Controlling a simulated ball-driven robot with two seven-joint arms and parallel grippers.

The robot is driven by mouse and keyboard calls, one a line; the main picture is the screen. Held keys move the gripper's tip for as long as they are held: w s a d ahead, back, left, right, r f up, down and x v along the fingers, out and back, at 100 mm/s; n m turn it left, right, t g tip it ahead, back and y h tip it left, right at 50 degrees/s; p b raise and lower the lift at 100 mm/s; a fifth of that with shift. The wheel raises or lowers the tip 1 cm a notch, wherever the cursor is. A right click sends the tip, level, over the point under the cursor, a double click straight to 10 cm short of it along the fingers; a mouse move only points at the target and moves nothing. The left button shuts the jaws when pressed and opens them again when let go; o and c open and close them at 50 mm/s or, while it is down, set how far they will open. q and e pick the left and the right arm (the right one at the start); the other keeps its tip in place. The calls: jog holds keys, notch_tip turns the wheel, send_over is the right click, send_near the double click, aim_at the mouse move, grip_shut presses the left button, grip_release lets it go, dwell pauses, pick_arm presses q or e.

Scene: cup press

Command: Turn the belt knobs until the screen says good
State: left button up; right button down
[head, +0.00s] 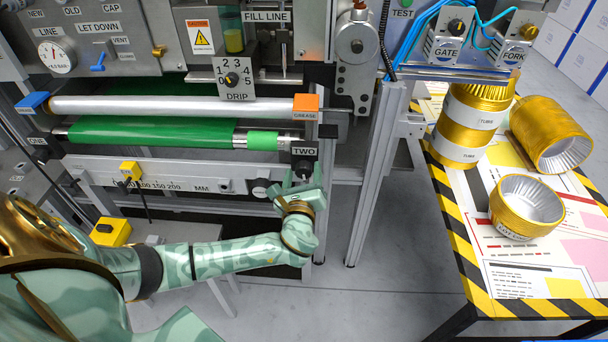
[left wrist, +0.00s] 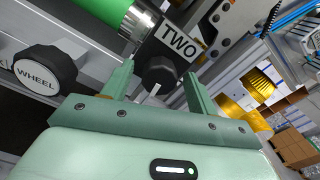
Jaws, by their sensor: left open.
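The black knob block labelled TWO (head: 304,152) sits at the right end of the green belt (head: 150,132). In the left wrist view a black knob (left wrist: 160,73) sits below the TWO label, between my fingertips, with a gap visible on each side. My left gripper (head: 303,182) is open at this knob; whether a finger touches it I cannot tell. A label reading ONE (head: 38,140) marks the belt's left end; its knob is not clear. No screen with a readable message is in view. My right gripper is not in view.
A black WHEEL knob (left wrist: 46,72) is beside my left gripper. A white roller (head: 180,106) with an orange GREASE block (head: 306,107) lies above the belt. A metal frame post (head: 372,190) stands to the right. A striped table (head: 455,235) holds gold cup stacks.

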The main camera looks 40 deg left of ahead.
pick_arm(q)
jog(key=shift+w+a, duration=0.2)
jog(key=shift+w, duration=0.05)
jog(key=c, duration=1)
jog(key=shift+n, duration=0.4)
